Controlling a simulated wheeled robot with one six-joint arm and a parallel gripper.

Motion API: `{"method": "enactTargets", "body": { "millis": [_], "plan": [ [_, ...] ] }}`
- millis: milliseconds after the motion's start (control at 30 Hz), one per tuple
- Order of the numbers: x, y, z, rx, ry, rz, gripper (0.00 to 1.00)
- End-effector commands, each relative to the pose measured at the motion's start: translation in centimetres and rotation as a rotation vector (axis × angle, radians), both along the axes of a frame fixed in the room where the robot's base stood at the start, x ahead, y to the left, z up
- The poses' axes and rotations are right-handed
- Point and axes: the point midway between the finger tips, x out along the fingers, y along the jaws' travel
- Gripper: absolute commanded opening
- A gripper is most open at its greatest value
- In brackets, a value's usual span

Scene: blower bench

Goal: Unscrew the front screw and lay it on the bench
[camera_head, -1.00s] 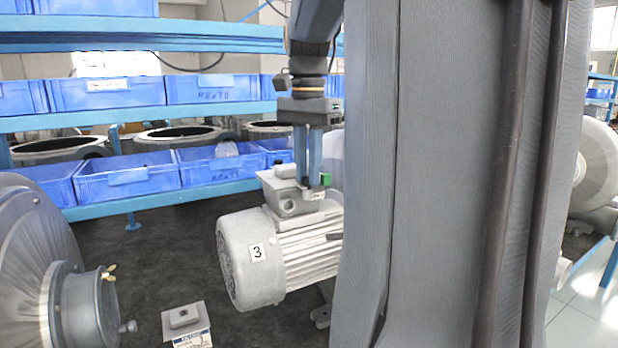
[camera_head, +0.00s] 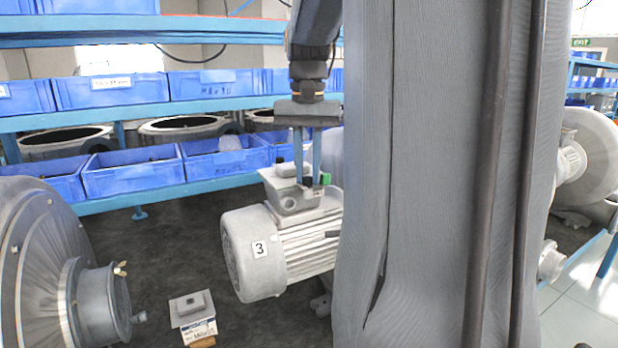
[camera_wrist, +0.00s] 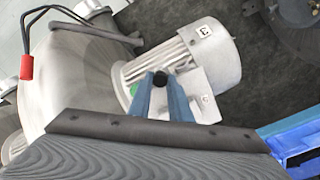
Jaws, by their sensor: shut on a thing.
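The motor (camera_head: 282,255) marked 3 lies on the dark bench, with a grey terminal box (camera_head: 285,180) on top. My gripper (camera_head: 308,183) points down at the box's right part. Its two fingers are shut on a small black screw head, the front screw (camera_wrist: 160,79), seen between the fingertips in the wrist view (camera_wrist: 160,84). The fingers hide most of the screw, and I cannot tell whether its thread is still in the box. A green part (camera_head: 326,179) sits just right of the fingertips.
A large grey blower housing (camera_head: 45,270) is at far left. Blue bins (camera_head: 130,180) line the shelf behind. Dark bench (camera_head: 165,240) between them is clear.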

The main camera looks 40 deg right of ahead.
Motion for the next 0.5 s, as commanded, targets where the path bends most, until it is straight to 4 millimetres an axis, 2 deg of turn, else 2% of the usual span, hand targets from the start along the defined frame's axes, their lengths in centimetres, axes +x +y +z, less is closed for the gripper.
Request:
{"method": "enactTargets", "body": {
  "millis": [500],
  "plan": [
    [-0.13, 0.05, 0.07, 0.002, 0.003, 0.285, 0.00]
  ]
}}
